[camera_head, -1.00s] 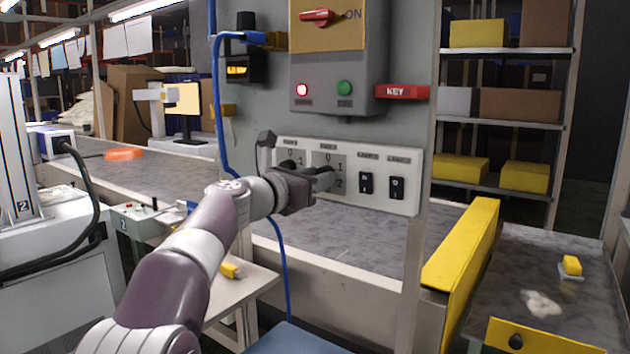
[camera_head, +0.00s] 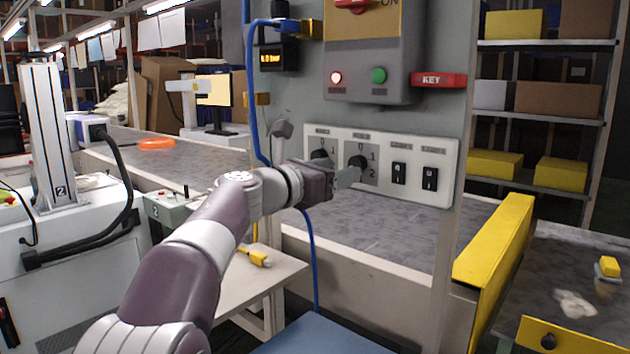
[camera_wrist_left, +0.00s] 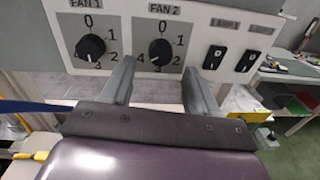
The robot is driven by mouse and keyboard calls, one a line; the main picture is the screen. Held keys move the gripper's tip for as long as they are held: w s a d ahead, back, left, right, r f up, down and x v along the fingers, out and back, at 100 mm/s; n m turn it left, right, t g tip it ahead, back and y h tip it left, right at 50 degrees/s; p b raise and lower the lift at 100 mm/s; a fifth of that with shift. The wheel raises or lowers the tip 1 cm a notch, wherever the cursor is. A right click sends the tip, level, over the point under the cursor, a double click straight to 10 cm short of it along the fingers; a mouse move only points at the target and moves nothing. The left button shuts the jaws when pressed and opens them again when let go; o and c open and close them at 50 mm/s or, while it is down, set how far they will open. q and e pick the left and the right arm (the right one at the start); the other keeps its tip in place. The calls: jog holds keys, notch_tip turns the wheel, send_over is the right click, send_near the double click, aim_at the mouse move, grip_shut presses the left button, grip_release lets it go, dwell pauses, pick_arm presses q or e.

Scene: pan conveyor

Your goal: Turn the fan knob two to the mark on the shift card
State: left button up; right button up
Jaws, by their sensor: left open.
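The fan 2 knob (camera_head: 357,162) is a round black knob on the white switch panel (camera_head: 433,188). In the left wrist view the fan 2 knob (camera_wrist_left: 160,51) shows clearly, with numbers around it and a pale pointer mark toward the lower left, near 4. My left gripper (camera_head: 346,176) is open and empty in front of the panel. In the wrist view its two fingers (camera_wrist_left: 158,72) stand on either side below the knob, apart from it. The fan 1 knob (camera_wrist_left: 90,48) is to the left. I cannot make out a shift card.
Two black lamp switches (camera_head: 399,173) sit right of the knobs. A blue cable (camera_head: 252,95) hangs left of the panel. The conveyor (camera_head: 370,228) runs below.

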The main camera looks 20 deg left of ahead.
pick_arm(q)
jog(key=v, duration=0.9)
